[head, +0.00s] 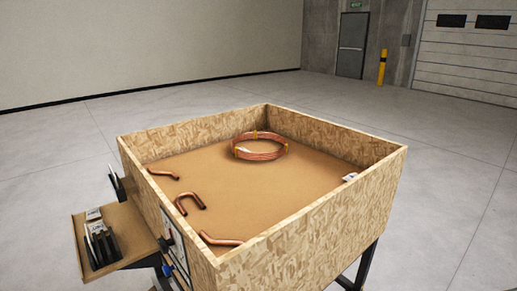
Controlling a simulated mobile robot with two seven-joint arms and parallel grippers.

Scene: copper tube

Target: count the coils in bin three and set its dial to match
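A wooden chipboard bin (320,228) stands on dark legs and fills the middle of the head view. One round copper coil (259,153), tied with yellow bands, lies flat on the bin floor near the back corner. A dark knob-like part (166,244) is on a light panel on the bin's left outer side; it is seen edge-on, so I cannot tell whether it is the dial or read any setting. No bin number is readable. Neither of my grippers is in view.
Bent copper pipe pieces lie in the bin: a short one (163,174), a U-shaped one (189,202) and one by the front wall (220,240). A small shelf (132,228) with black-and-white upright items juts out at left. The surrounding floor (60,170) is clear.

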